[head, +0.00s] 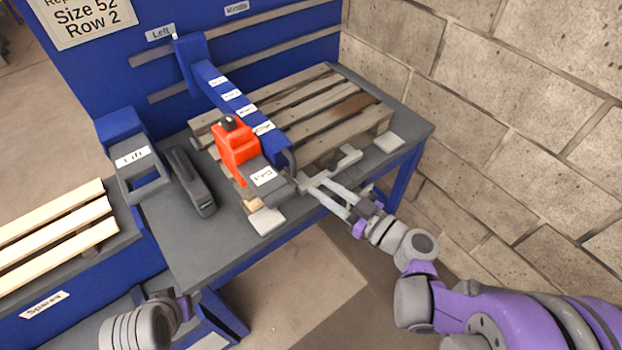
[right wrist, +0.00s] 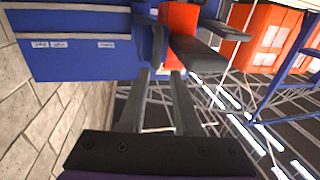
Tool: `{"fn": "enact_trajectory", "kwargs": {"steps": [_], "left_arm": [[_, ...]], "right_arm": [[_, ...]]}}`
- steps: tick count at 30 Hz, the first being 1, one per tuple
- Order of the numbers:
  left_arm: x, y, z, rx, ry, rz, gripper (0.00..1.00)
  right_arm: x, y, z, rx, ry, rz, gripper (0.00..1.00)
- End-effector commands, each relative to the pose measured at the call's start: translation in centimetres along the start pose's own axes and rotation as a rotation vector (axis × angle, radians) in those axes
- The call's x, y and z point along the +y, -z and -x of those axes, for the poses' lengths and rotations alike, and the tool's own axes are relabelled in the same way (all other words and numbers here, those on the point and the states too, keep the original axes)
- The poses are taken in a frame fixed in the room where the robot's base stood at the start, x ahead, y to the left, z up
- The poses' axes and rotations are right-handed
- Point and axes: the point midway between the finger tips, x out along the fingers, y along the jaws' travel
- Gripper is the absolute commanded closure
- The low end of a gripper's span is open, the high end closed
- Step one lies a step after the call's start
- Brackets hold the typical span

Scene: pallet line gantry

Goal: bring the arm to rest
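My right arm comes in from the lower right in the head view. Its gripper (head: 314,186) has two pale fingers, apart, with nothing seen between them. The fingertips are close to the front end of a blue beam (head: 230,98) that carries a red carriage (head: 234,146) and a dark curved handle (head: 291,160). In the right wrist view, the fingers (right wrist: 159,75) are spread, with the blue and red parts beyond them. I cannot tell whether a fingertip touches the handle. Part of my left arm shows at the bottom left; its gripper (head: 184,306) is mostly hidden.
A grey-topped table (head: 200,250) holds a wooden pallet (head: 330,112), a dark handheld device (head: 188,180) and small pale blocks (head: 389,142). A blue and grey box (head: 135,160) stands at left. A block wall (head: 500,100) closes off the right. The floor in front is clear.

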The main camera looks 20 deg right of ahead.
Motion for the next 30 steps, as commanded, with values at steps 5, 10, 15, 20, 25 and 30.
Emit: {"fn": "enact_trajectory", "kwargs": {"steps": [5, 10, 15, 20, 25, 30], "left_arm": [[0.0, 0.0, 0.0, 0.000, 0.000, 0.000, 0.50], [0.0, 0.0, 0.0, 0.000, 0.000, 0.000, 0.50], [0.0, 0.0, 0.0, 0.000, 0.000, 0.000, 0.50], [0.0, 0.0, 0.0, 0.000, 0.000, 0.000, 0.50], [0.0, 0.0, 0.0, 0.000, 0.000, 0.000, 0.50], [0.0, 0.0, 0.0, 0.000, 0.000, 0.000, 0.50]], "right_arm": [[0.0, 0.0, 0.7, 0.000, 0.000, 0.000, 0.68], [0.0, 0.0, 0.7, 0.000, 0.000, 0.000, 0.68], [0.0, 0.0, 0.7, 0.000, 0.000, 0.000, 0.68], [-0.1, -0.1, 0.7, -0.006, 0.003, -0.004, 0.68], [-2.1, -1.9, 0.0, -0.144, 0.051, -0.080, 0.68], [-5.7, -5.9, 0.5, -0.470, 0.072, -0.222, 0.68]]}}
